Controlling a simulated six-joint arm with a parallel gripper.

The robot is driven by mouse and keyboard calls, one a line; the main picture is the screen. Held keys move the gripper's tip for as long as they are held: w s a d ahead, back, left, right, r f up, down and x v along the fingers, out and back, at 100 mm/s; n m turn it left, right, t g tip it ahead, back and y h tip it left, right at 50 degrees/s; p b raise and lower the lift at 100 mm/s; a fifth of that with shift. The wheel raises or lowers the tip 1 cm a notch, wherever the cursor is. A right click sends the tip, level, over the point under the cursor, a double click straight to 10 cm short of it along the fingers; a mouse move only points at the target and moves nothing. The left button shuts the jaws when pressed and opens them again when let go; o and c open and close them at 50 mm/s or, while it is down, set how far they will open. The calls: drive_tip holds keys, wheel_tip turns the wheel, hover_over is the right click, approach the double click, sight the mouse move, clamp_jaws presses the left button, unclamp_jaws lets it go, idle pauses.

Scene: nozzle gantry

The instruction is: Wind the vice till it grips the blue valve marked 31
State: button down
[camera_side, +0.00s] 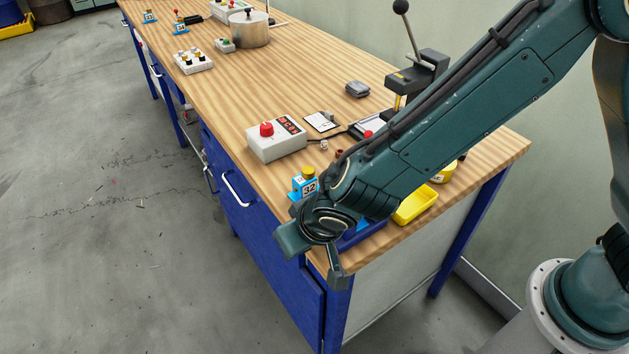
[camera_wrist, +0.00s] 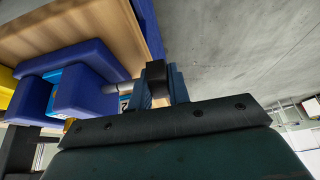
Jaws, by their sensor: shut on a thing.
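The dark blue vice (camera_side: 366,237) sits at the near corner of the bench, mostly hidden behind my arm. In the wrist view its blue jaws (camera_wrist: 88,62) stand on either side of a lighter blue part, likely the valve (camera_wrist: 62,78); its number is hidden, and I cannot tell whether both jaws touch it. A pale screw shaft runs from the vice to a dark handle end (camera_wrist: 156,72). My gripper (camera_wrist: 160,90) is shut on this vice handle.
A blue valve marked 32 (camera_side: 304,185) stands beside my wrist. A grey box with a red button (camera_side: 276,140) stands behind it. A yellow tray (camera_side: 415,204) lies right of the vice. A black lever press (camera_side: 420,75) stands farther back. Open floor lies left of the bench.

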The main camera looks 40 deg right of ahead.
drive_tip(key=t, duration=0.4)
drive_tip(key=shift+s+f+t, duration=0.1)
drive_tip(key=shift+s+t, duration=0.1)
drive_tip(key=shift+t, duration=0.2)
idle(0.4)
drive_tip(key=c, duration=1.3)
unclamp_jaws()
wheel_tip(320, 180, up, 20)
